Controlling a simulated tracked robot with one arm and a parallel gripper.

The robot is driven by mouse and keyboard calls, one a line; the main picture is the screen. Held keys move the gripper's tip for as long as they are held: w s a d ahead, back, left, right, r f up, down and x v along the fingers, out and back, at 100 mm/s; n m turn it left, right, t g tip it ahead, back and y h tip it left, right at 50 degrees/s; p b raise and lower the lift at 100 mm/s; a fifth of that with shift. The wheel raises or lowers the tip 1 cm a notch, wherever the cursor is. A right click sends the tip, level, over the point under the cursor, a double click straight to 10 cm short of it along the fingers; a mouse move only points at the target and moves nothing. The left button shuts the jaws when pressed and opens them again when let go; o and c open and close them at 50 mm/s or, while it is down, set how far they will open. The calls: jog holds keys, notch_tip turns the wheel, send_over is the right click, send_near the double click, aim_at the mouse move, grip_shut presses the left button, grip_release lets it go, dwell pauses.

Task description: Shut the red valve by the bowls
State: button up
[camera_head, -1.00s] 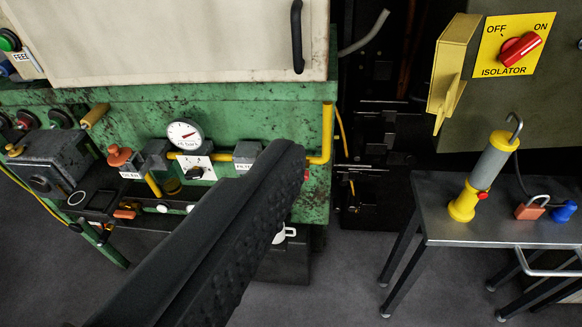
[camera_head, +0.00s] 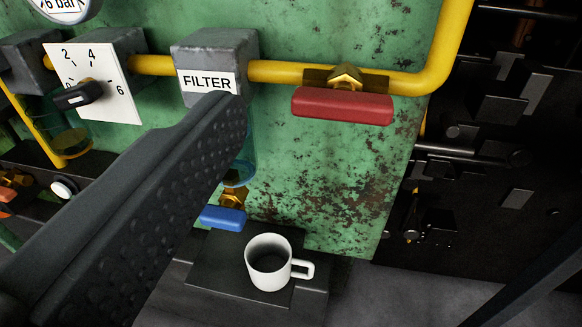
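The red valve handle (camera_head: 342,106) is a flat bar lying along the yellow pipe (camera_head: 400,84), below a brass nut (camera_head: 345,77), right of the FILTER block. A clear bluish bowl (camera_head: 243,160) hangs under the FILTER block (camera_head: 212,62), partly hidden by my gripper. Another bowl (camera_head: 70,143) shows at the left, below the pipe. A dark, studded finger of my gripper (camera_head: 232,115) reaches up from the lower left. Its tip overlaps the FILTER block's lower edge in the picture, left of the red handle and apart from it.
A blue handle (camera_head: 223,217) on a brass fitting sits under the filter bowl. A white mug (camera_head: 268,262) stands on a dark box (camera_head: 225,265) below. A numbered dial (camera_head: 95,85) is at the left. Dark machinery (camera_head: 490,130) stands right of the green panel (camera_head: 330,190).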

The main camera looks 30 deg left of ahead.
send_near(339, 116)
jog(key=shift+y, duration=0.4)
jog(key=shift+d+b+x, duration=0.2)
jog(key=shift+b+x, duration=1.2)
jog(key=shift+x, duration=1.45)
jog(key=shift+w+a+f, duration=0.1)
jog(key=shift+w+f, duration=0.2)
jog(key=shift+w, duration=0.05)
jog(key=shift+b+x, duration=0.4)
jog(key=shift+x, duration=1.1)
jog(key=shift+w+r, duration=0.1)
jog(key=shift+r, duration=0.1)
jog(key=shift+c, duration=0.3)
